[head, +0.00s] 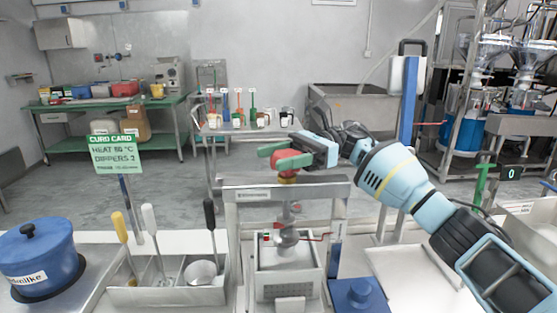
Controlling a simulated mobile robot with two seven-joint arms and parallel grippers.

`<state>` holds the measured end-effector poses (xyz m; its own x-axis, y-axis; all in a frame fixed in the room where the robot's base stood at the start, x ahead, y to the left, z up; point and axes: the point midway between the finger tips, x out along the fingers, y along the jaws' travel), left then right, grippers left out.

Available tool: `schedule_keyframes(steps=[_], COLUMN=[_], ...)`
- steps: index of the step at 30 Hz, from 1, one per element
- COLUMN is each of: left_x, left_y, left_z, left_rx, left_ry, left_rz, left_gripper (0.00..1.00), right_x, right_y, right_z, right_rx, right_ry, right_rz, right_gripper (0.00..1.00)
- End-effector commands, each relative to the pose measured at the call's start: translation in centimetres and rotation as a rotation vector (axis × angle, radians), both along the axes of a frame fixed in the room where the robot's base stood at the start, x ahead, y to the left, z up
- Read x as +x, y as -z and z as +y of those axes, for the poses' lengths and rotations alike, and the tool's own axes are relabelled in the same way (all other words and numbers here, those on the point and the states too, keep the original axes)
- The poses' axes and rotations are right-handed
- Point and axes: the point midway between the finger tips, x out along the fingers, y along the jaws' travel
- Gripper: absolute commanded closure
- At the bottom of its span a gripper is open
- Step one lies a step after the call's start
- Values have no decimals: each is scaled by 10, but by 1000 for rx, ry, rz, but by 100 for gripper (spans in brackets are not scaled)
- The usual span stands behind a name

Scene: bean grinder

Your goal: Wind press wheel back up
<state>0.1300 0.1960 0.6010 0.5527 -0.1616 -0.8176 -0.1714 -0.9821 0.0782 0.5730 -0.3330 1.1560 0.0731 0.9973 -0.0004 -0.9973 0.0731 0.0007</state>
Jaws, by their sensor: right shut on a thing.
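The press (255,194) stands in the middle front, a grey metal frame with a screw through its crossbar. Its wheel (285,162), with red and green parts, sits on top of the screw above the crossbar. Below, a round press plate (286,240) hangs at the mouth of a square metal box (285,283); its exact height is hard to tell. My right gripper (308,152) reaches in from the right and is shut on the wheel at its right side. The fingertips are partly hidden against the wheel. My left gripper is out of view.
A blue lidded pot (38,262) stands at left, beside a metal tray (150,296) with ladles. A green sign (116,154) stands behind it. A blue lid (358,294) lies right of the press. A blue post (409,103) rises behind my right arm.

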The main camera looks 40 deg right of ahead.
Motion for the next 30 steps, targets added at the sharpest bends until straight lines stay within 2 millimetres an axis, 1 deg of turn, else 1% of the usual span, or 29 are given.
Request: schedule_keyframes(steps=[9,10,15,24,26,30], left_x=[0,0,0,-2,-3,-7], left_y=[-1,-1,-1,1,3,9], left_z=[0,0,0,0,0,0], left_rx=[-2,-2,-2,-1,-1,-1], left_ry=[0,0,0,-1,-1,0], left_rz=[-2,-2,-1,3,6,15], left_gripper=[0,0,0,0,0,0], right_x=[0,0,0,0,0,-1], right_y=[-2,-2,-1,0,0,1], right_z=[1,1,1,-2,-6,-24], right_rx=[3,3,2,1,1,3], right_ry=[-2,-2,-1,0,1,3], right_rz=[-3,-3,-2,-1,0,0], right_gripper=[65,41,20,20,20,20])
